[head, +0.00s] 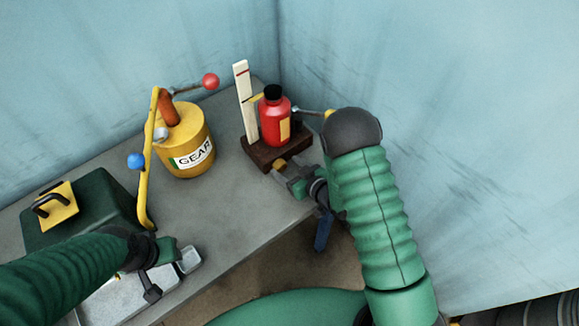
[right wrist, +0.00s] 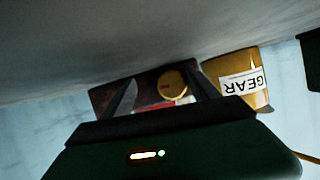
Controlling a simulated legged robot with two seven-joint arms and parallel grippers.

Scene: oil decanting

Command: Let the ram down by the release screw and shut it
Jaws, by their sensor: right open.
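The red bottle-shaped jack (head: 276,120) with a black top stands upright on a dark brown base (head: 262,152) at the bench's far right corner. A white upright strip (head: 245,100) with a red mark stands beside it, with a yellow pointer between. A round brass release screw knob (head: 280,164) sits on the base's front; it also shows in the right wrist view (right wrist: 173,84). My right gripper (head: 284,177) is open just in front of the knob, its fingers on either side of it. Contact cannot be told. My left gripper (head: 172,258) is over the metal tray; its jaws are unclear.
A yellow GEAR can (head: 184,140) stands left of the jack. A green box (head: 85,210) and a metal tray (head: 110,300) lie at left. Walls close in behind.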

